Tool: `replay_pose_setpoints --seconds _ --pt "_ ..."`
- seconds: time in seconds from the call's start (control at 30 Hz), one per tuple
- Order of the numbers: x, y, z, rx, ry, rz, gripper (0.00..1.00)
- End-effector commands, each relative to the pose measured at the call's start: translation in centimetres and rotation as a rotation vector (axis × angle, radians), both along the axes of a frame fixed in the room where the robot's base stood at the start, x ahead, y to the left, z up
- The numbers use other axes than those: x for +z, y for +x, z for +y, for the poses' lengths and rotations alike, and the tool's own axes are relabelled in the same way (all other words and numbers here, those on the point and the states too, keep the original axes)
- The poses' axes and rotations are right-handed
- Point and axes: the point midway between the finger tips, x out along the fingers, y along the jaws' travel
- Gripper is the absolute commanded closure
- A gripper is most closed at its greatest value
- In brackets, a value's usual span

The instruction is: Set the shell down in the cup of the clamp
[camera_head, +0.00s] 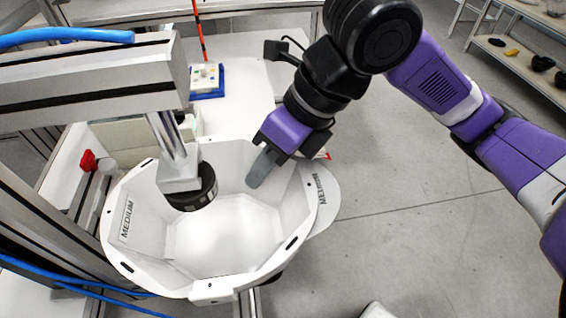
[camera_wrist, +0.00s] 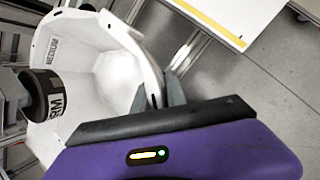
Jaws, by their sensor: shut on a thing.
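The white shell (camera_head: 228,232), marked MEDIUM, hangs or rests open side up under the clamp (camera_head: 172,135). I cannot tell which, because the cup and the shell's underside are hidden. My gripper (camera_head: 268,170) is shut on the shell's right-back wall, with one grey finger inside it. In the wrist view my gripper (camera_wrist: 162,92) pinches the rim of the shell (camera_wrist: 110,70). The clamp's dark round pad (camera_head: 192,190) is inside or just above the shell's opening, near its left-back side. The pad also shows at the left in the wrist view (camera_wrist: 42,98).
The clamp's metal beam (camera_head: 90,75) crosses at the upper left, with blue hoses (camera_head: 65,36). A white table (camera_head: 235,85) behind holds a blue-based block (camera_head: 207,82). Shelves (camera_head: 520,55) with dark items stand far right. The floor (camera_head: 400,220) at right is clear.

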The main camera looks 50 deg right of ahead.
Motion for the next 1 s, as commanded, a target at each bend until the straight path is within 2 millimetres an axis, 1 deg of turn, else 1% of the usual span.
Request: replay_pose_setpoints --seconds 0.13,0.17,0.2,0.43,0.63,1.0 --pt "0.0 1.0 1.4 0.003 0.001 0.0 1.0" --pt "-0.9 0.9 1.3 0.0 0.001 -0.001 1.0" --pt "-1.4 0.9 1.2 -0.001 0.001 0.0 1.0" --pt "-2.8 0.8 1.2 0.0 0.001 0.0 1.0" --pt "-3.2 0.8 1.2 0.0 0.001 0.0 1.0" --pt "-3.2 0.8 1.2 0.0 0.001 -0.001 1.0"
